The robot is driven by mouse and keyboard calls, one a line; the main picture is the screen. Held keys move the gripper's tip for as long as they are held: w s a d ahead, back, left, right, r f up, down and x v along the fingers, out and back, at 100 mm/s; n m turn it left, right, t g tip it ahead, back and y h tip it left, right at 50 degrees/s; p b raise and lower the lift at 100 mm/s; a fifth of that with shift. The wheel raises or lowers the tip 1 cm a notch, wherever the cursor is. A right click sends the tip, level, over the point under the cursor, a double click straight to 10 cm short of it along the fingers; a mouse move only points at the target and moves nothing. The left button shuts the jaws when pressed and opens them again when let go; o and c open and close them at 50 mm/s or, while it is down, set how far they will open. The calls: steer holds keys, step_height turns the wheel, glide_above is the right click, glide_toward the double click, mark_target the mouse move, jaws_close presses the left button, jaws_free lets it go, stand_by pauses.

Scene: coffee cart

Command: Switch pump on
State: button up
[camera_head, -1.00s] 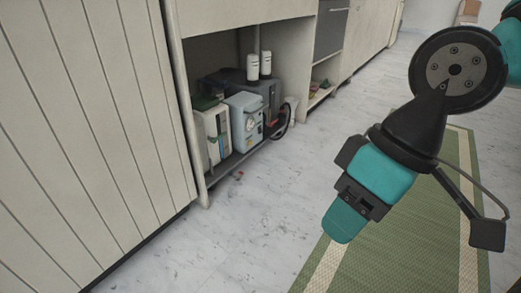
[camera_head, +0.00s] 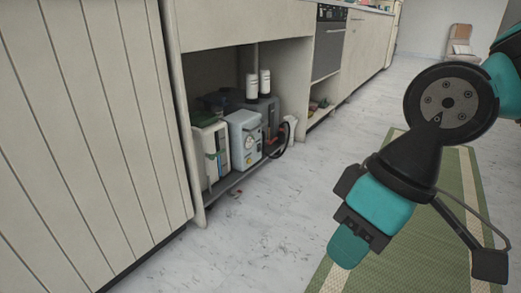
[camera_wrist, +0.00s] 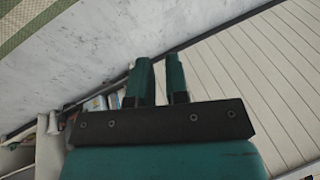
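A light blue boxy machine (camera_head: 244,139) with a round dial on its front stands in the open bay under the counter. I cannot tell for sure that it is the pump, and no switch can be made out. A cream box (camera_head: 209,153) with a green part stands left of it, and a dark grey machine (camera_head: 268,112) stands behind. My gripper (camera_head: 348,247) hangs over the floor and mat, well right of and apart from the bay. In the wrist view, my gripper (camera_wrist: 160,70) has two teal fingers with a narrow empty gap between them.
Two white cylinders (camera_head: 252,86) rise at the back of the bay. A black hose loops at its right side. Panelled cabinet doors (camera_head: 85,130) stand close on the left. A green mat (camera_head: 400,240) lies on the right. The marble floor (camera_head: 260,240) between is mostly clear.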

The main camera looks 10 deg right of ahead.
step_height(320, 180, up, 16)
steer(key=p, duration=1.5)
jaws_close()
steer(key=shift+f, duration=0.3)
